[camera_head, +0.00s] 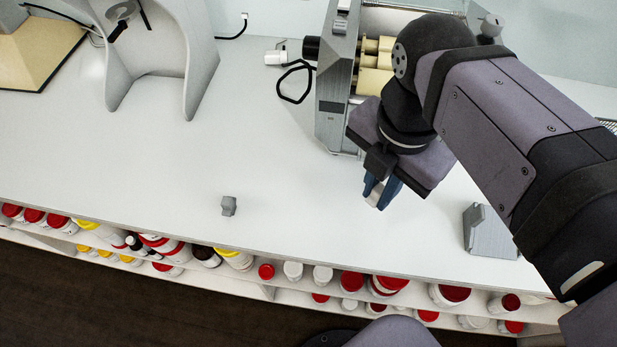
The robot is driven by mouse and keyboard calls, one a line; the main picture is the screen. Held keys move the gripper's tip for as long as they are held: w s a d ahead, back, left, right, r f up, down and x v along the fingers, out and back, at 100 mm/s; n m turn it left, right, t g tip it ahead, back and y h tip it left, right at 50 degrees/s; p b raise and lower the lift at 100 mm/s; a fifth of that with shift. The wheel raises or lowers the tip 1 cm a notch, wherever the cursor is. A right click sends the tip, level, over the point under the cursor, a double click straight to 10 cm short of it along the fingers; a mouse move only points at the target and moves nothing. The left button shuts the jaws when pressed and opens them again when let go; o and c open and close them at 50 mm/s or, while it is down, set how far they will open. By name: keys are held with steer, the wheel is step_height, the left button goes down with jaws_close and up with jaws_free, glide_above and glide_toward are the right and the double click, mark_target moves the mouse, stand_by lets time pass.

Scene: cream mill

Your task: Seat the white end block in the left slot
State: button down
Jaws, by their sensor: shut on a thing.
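My gripper (379,193) hangs over the white bench, in front of the mill, with its blue fingers pointing down. It is shut on a small white block (375,198), which I take to be the white end block; only a little of it shows between the fingertips. The mill (335,92) stands at the back centre, with a grey side housing and cream rollers (374,62). My arm covers the mill's right part and front. I cannot make out the left slot.
A small grey block (229,206) stands near the bench's front edge. A larger grey piece (488,233) stands at the right, close to my arm. A pale grey stand (168,50) is at the back left. Bench (130,160) between is clear. Jars (352,281) fill the shelves below.

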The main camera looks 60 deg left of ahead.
steer(key=w+d+n+p, duration=0.1)
steer(key=w+d+n, duration=1)
steer(key=d+n, duration=0.5)
steer(key=w+d+n+p, duration=0.2)
steer(key=w+d+n, duration=1.1)
steer(key=n, duration=0.6)
steer(key=a+r+m+p, duration=0.2)
steer(key=a+r+p, duration=0.4)
steer(key=a+r, duration=0.55)
steer(key=a+r+m+p, duration=0.1)
steer(key=a+r+p, duration=0.65)
steer(key=a, duration=0.75)
steer(key=s+a+n+p, duration=0.3)
steer(key=a+p, duration=0.1)
steer(key=a, duration=0.3)
steer(key=s+a+f+n+p, duration=0.1)
steer(key=s+a+n+p, duration=0.2)
steer(key=a, duration=0.4)
steer(key=s+a+f+n+p, duration=0.1)
steer(key=s+a+n+p, duration=0.2)
steer(key=a, duration=0.4)
steer(key=shift+s+a+n+p, duration=0.1)
steer(key=shift+s+n+p, duration=0.3)
steer(key=shift+n+p, duration=0.5)
steer(key=shift+s+a+f+n, duration=0.25)
steer(key=shift+s+f+n, duration=0.05)
steer(key=shift+f, duration=0.05)
steer(key=shift+f, duration=0.15)
